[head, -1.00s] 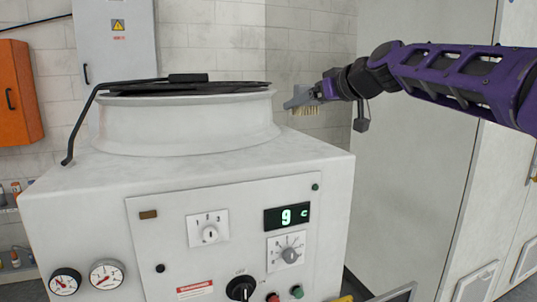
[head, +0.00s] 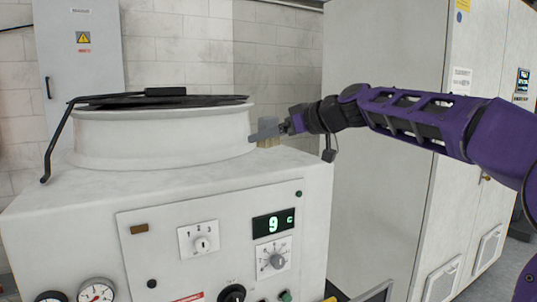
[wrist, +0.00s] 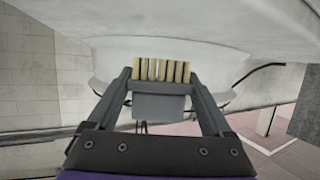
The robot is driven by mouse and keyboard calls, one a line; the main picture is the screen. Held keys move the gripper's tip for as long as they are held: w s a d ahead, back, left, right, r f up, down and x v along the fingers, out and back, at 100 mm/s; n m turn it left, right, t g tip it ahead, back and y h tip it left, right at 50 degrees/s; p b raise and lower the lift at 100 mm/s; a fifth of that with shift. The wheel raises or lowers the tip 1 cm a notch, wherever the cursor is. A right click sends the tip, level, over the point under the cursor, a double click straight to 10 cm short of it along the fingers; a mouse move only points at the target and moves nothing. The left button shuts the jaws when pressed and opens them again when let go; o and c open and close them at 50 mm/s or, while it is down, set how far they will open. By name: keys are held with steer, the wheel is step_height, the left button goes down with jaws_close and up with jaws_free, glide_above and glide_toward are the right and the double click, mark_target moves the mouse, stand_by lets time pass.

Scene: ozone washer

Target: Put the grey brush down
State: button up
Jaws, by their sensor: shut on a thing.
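The grey brush (head: 266,131) has a grey body and tan bristles pointing down. My gripper (head: 288,126) is shut on it, beside the right side of the white washer's round collar (head: 165,140). The bristles are close to the washer's flat top (head: 280,165); I cannot tell whether they touch it. In the wrist view the grey brush (wrist: 160,104) sits between the two fingers of my gripper (wrist: 163,84), with its row of bristles at the far end. The white collar shows just beyond it.
A black lid (head: 160,102) with a long bent handle lies on the collar. The front panel (head: 220,240) has knobs, gauges and a display reading 9. Tall grey cabinets (head: 385,60) stand at the right.

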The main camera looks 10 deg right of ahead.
mark_target(269, 163)
steer(key=shift+f, duration=1.9)
steer(key=shift+f+b, duration=0.2)
steer(key=shift+b, duration=0.15)
steer(key=o, duration=1.3)
steer(key=shift+r, duration=0.25)
steer(key=shift+s+d, duration=0.2)
steer(key=v, duration=1.1)
steer(key=shift+s+b, duration=0.25)
steer(key=shift+b, duration=0.15)
